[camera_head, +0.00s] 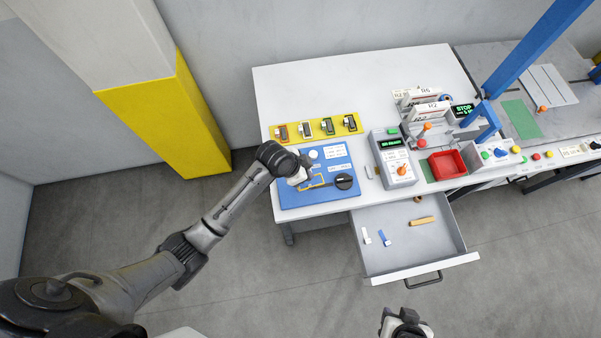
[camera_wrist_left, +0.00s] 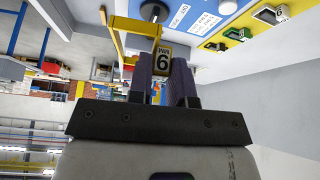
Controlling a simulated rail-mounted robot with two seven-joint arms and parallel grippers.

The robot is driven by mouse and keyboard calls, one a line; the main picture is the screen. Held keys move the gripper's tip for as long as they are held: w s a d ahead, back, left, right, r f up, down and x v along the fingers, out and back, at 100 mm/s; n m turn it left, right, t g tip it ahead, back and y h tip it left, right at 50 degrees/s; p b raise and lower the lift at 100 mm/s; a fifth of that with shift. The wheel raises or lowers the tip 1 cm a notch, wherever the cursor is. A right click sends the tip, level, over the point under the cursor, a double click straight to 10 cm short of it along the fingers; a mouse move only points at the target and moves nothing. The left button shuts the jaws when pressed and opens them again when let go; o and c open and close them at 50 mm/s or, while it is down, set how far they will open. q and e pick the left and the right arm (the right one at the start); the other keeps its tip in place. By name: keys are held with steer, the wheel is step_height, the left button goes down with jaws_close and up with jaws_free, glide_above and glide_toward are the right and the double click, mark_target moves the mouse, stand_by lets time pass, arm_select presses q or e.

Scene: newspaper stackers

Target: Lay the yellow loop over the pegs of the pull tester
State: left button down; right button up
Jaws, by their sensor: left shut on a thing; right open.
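The pull tester appears to be the blue board (camera_head: 290,196) at the table's front left, with white labels, a white round part (camera_head: 314,154) and a black knob (camera_head: 344,181). My left gripper (camera_head: 299,181) is over its left part. The yellow loop (camera_head: 318,184) shows beside the gripper over the board. In the left wrist view, the left fingers (camera_wrist_left: 162,82) are shut on the loop's tag (camera_wrist_left: 163,57), which bears a digit; the yellow loop (camera_wrist_left: 133,24) extends beyond them. Whether the loop touches any peg cannot be told. My right gripper (camera_head: 405,325) is at the bottom edge, open and apart from everything.
A yellow strip (camera_head: 293,140) with several small coloured pieces lies behind the board. A grey box with a dial (camera_head: 398,172) and a red tray (camera_head: 448,165) stand to the right. An open drawer (camera_head: 405,259) with small pieces juts out in front. The table's back left is clear.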

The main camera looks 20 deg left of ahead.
arm_select(q)
step_height(320, 180, down, 7)
steer(key=w+a+m+b, duration=0.1)
steer(key=w+a, duration=0.1)
steer(key=shift+w+a+h, duration=0.3)
steer(key=shift+w, duration=0.05)
steer(key=shift+f+b, duration=1.7)
steer(key=shift+f, duration=1.05)
